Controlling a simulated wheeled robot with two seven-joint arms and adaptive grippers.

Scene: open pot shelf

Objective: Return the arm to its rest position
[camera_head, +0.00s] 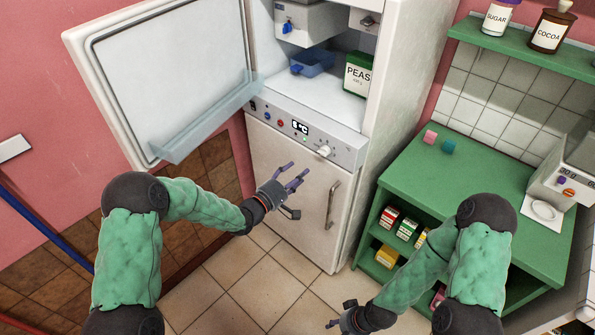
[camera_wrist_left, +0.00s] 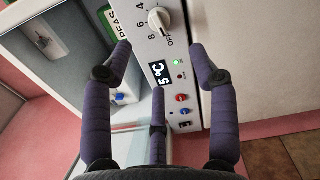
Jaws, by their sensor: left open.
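My left gripper (camera_head: 291,179) is open and empty in front of the fridge, just below its control panel. Its purple fingers also show spread in the left wrist view (camera_wrist_left: 160,75), with the panel (camera_wrist_left: 172,75) and its dial beyond them. I cannot tell whether a finger touches the fridge. My right gripper (camera_head: 340,320) is low at the bottom edge of the head view, over the floor. Its fingers are partly cut off and too small to judge.
The fridge door (camera_head: 170,80) stands open to the left. Inside are a blue tray (camera_head: 313,62) and a PEAS box (camera_head: 357,75). The lower door has a handle (camera_head: 332,205). A green cabinet (camera_head: 480,190) with boxes and a scale (camera_head: 565,175) stands right. Tiled floor (camera_head: 240,280) is open between.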

